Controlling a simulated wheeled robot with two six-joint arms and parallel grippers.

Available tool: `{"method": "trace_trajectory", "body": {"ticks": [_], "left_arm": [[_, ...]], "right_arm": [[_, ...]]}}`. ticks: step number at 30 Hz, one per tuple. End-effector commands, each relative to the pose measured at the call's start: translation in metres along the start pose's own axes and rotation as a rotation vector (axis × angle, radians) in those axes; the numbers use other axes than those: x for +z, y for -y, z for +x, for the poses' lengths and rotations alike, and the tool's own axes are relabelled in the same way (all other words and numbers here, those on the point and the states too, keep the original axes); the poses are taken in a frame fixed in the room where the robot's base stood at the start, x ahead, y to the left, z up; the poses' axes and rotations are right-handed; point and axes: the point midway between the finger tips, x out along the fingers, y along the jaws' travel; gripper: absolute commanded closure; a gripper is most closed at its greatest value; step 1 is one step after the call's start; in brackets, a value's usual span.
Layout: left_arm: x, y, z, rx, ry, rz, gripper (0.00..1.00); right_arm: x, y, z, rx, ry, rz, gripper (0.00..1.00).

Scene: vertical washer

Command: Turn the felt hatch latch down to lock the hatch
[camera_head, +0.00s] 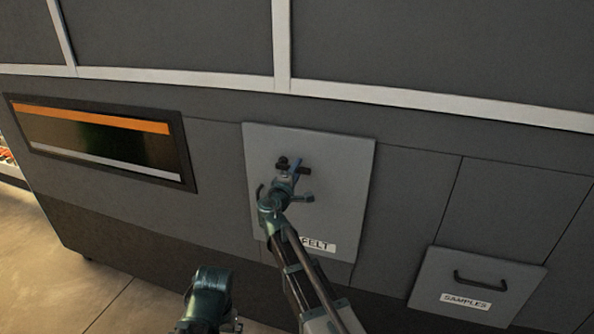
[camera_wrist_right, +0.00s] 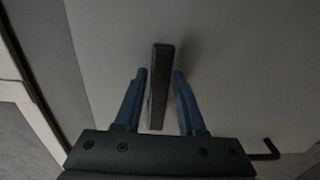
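The felt hatch (camera_head: 345,175) is a light grey panel with a "FELT" label, flush in the dark grey machine front. Its latch (camera_head: 305,170) is a short dark bar lying roughly level in the head view, partly hidden by my right gripper (camera_head: 291,172). In the right wrist view the latch (camera_wrist_right: 160,85) stands between the two blue fingers of my right gripper (camera_wrist_right: 160,75). The fingers are open around the bar, with small gaps visible on both sides.
A dark bent handle (camera_wrist_right: 265,151) sits on the panel beside the latch. A samples hatch (camera_head: 480,275) with a black handle is at lower right. A dark window (camera_head: 100,140) with an orange strip is at left. Floor (camera_head: 60,270) shows clear at lower left.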

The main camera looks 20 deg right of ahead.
Motion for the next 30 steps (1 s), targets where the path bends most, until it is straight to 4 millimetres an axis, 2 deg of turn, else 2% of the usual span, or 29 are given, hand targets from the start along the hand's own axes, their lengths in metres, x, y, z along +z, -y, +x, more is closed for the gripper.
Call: {"method": "trace_trajectory", "body": {"ticks": [1,6,30], "left_arm": [[0.0,0.0,0.0,0.0,0.0,0.0,0.0],[0.0,0.0,0.0,0.0,0.0,0.0,0.0],[0.0,0.0,0.0001,0.0,0.0,0.0,0.0]], "right_arm": [[0.0,0.0,-0.0001,0.0,0.0,0.0,0.71],[-0.0001,0.0,-0.0002,0.0,0.0,0.0,1.0],[0.0,0.0001,-0.0003,0.0,0.0,0.0,1.0]]}}
